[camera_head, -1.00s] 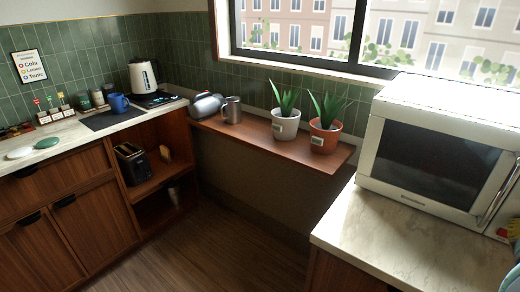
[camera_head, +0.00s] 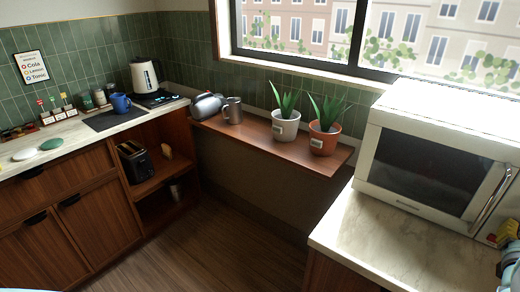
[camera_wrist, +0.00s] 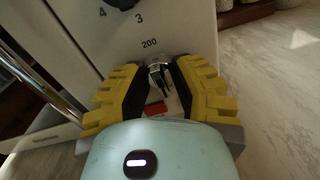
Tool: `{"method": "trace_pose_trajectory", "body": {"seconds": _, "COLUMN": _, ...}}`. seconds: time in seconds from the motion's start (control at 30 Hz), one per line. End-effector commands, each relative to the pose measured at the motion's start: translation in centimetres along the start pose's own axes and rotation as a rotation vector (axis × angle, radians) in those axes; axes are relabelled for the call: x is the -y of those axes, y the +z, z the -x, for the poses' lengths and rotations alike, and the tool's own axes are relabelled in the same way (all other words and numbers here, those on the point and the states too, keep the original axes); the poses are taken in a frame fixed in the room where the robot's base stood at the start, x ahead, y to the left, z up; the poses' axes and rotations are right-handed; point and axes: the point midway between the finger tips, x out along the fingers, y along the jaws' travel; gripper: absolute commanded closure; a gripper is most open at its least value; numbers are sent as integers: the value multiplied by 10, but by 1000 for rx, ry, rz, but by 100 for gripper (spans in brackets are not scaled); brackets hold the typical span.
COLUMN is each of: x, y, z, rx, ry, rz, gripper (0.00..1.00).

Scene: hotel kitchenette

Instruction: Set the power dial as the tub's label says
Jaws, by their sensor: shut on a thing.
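The microwave (camera_head: 425,165) stands on the right counter, its cream control panel (camera_wrist: 187,25) close in the wrist view. My gripper (camera_wrist: 160,88) has its yellow-and-black fingers around a small silver-and-dark power dial (camera_wrist: 158,73), shut on it. The mark "200" stands just above this dial; its other marks are hidden by the fingers. A black upper knob (camera_wrist: 121,3) with "3" and "4" is cut off by the top edge. My gripper's yellow part shows at the right edge of the head view (camera_head: 509,230). No tub or readable tub label is in view.
The microwave door handle (camera_head: 492,198) runs beside the panel, left of my fingers in the wrist view. Marble counter (camera_head: 385,235) is bare in front of the microwave. Two potted plants (camera_head: 286,130) stand on the window shelf (camera_head: 260,139). A red patch (camera_wrist: 155,108) shows between my fingers.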

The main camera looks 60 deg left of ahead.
Motion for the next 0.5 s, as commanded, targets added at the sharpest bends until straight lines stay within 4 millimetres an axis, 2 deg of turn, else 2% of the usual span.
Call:
{"method": "trace_pose_trajectory", "body": {"seconds": 0.03, "x": 1, "y": -5, "z": 1, "rx": -15, "ry": -5, "rz": -11, "gripper": 100}}
{"method": "trace_pose_trajectory", "body": {"seconds": 0.5, "x": 1, "y": -6, "z": 1, "rx": -16, "ry": -6, "rz": -41, "gripper": 100}}
